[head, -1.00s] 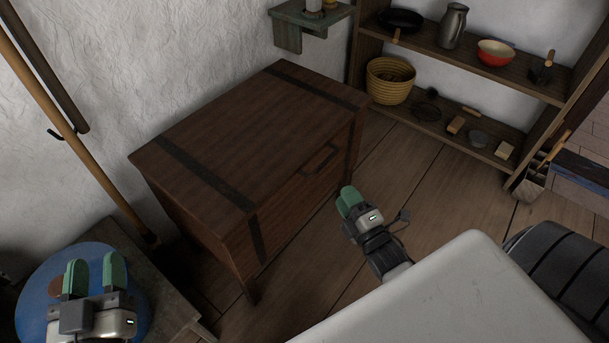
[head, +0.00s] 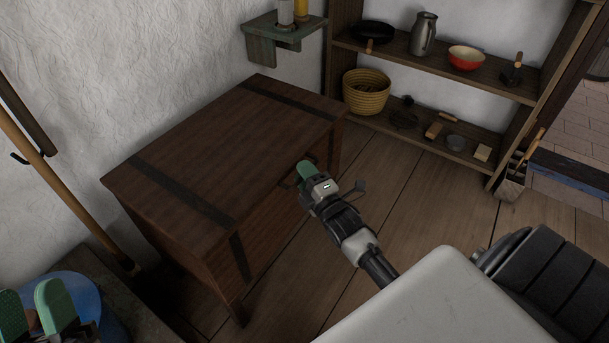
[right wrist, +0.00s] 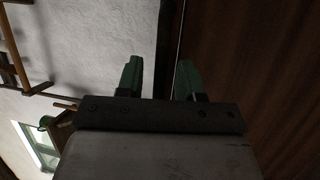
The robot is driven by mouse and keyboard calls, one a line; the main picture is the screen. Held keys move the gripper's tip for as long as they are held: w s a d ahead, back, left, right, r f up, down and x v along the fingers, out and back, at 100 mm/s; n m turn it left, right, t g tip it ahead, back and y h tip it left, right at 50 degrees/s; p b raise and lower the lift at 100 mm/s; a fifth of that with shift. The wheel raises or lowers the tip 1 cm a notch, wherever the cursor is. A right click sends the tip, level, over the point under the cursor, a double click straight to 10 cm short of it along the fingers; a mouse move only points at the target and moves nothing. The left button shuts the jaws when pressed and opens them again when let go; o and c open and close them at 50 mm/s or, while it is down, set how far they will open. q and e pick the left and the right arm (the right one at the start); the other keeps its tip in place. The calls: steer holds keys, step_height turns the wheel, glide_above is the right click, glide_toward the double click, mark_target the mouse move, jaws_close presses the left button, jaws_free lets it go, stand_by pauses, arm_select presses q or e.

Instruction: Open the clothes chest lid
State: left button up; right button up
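The clothes chest (head: 225,150) is dark brown wood with black straps, against the white wall in the head view. Its lid is down. A dark handle (head: 287,183) on its front is partly hidden by my right gripper (head: 306,172), which is at the handle. In the right wrist view the two green fingers of this gripper (right wrist: 159,63) stand apart. A dark strip shows between them, beside the brown wood of the chest (right wrist: 250,70); I cannot tell whether it is the handle or an edge. My left gripper (head: 32,312) is open and empty at the lower left, away from the chest.
A blue round object (head: 75,295) lies on a low wooden surface at the lower left. A wooden pole (head: 70,200) leans by the wall. Shelves (head: 450,65) with a basket (head: 366,92) and kitchenware stand behind. Floor (head: 420,190) right of the chest is clear.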

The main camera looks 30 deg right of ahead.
jaws_close()
